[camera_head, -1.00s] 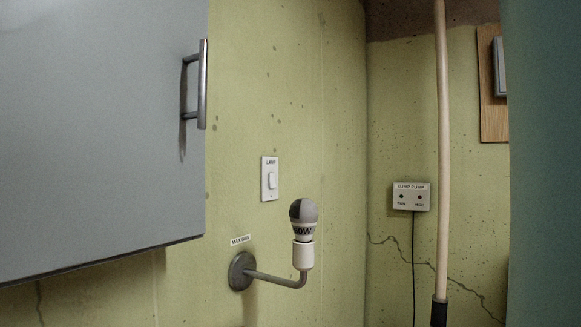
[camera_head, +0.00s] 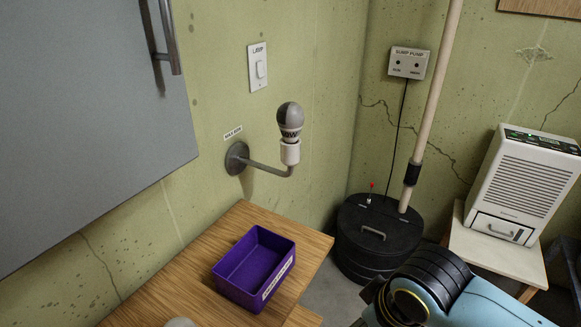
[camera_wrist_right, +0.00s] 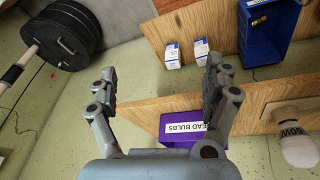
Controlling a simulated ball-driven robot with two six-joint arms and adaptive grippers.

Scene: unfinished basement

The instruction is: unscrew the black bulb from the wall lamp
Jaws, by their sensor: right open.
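The lamp bulb (camera_head: 290,118) stands upright in a white socket (camera_head: 290,153) on the bent grey arm of the wall lamp (camera_head: 237,158). Its globe is part dark grey, part lighter, with printing on its collar. A purple bin (camera_head: 228,287) labelled DEAD BULBS sits on a wooden top below the lamp. My left gripper is not in view.
A grey cabinet (camera_head: 90,110) with a handle hangs left of the lamp. A black sump lid (camera_head: 378,228) with a pipe (camera_head: 436,95) and a white dehumidifier (camera_head: 525,185) stand right. A blue bin (camera_wrist_right: 291,45) and small boxes (camera_wrist_right: 172,55) show in the wrist view.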

